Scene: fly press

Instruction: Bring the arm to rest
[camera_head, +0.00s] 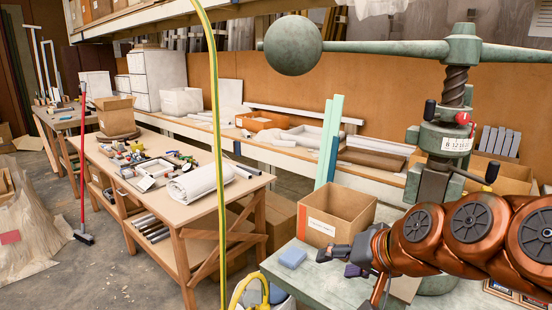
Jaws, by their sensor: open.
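My copper-coloured arm (475,235) reaches in from the right edge, in front of the lower part of the green fly press (462,48). My gripper (336,262) is at the arm's left end, dark, open and pointing left. It is above the pale green bench top (310,278), just in front of an open cardboard box (334,225). No object shows between its fingers. The press's lower part is partly hidden behind my arm.
The press's swing arm carries a large ball (292,45) high above the bench. A yellow upright (217,130) crosses the view left of the bench. A wooden worktable (248,183) with tools and a white roll stands at left. Grey floor lies open beyond a red broom (83,165).

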